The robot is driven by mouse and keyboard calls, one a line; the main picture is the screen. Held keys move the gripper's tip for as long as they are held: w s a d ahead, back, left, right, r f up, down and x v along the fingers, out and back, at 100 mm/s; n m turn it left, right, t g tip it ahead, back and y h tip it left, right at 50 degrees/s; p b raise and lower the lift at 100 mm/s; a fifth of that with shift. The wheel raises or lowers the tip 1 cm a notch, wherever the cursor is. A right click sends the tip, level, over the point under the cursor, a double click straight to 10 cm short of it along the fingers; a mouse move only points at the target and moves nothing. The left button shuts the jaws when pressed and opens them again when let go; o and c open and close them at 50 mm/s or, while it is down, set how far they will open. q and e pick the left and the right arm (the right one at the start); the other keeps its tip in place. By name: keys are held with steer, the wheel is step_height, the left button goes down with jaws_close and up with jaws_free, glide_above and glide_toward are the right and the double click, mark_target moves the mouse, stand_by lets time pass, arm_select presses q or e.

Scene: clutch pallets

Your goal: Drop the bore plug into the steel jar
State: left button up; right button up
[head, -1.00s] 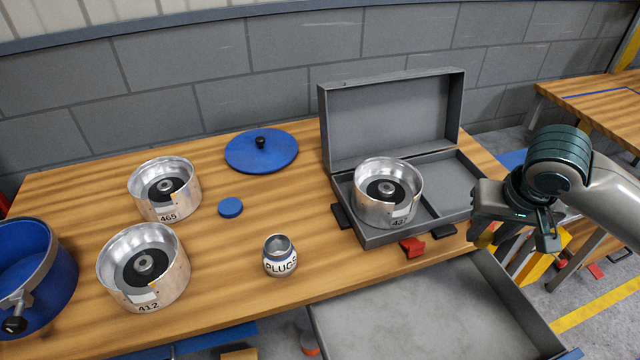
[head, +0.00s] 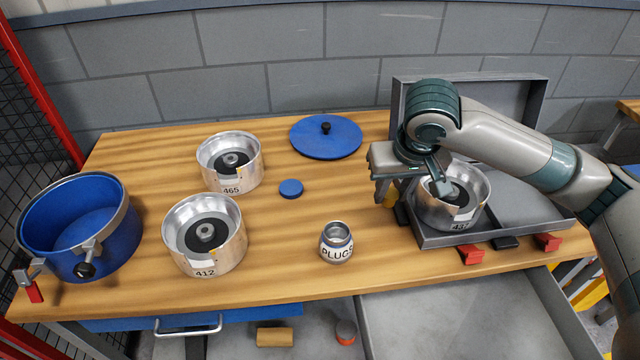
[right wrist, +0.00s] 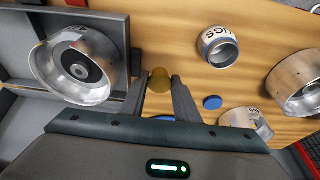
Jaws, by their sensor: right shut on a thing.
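The steel jar (head: 337,243), a small open-topped jar labelled PLUGS, stands upright near the front middle of the table. It also shows in the right wrist view (right wrist: 219,47). My right gripper (head: 390,192) is above the table, right of and behind the jar, beside the grey case. It is shut on the bore plug (right wrist: 160,80), a small yellow-brown round piece between the fingertips in the right wrist view. In the head view only a bit of the plug shows below the gripper. My left gripper is not in view.
Metal housings 465 (head: 231,163) and 412 (head: 205,236) stand on the left, another (head: 452,204) in the open grey case (head: 545,215). A blue pot (head: 80,228), blue lid (head: 326,137) and blue disc (head: 291,188) are around. The table around the jar is clear.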

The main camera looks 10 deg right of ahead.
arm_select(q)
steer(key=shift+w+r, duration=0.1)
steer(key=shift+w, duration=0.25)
arm_select(e)
steer(key=shift+w+a, duration=0.1)
steer(key=shift+a, duration=0.15)
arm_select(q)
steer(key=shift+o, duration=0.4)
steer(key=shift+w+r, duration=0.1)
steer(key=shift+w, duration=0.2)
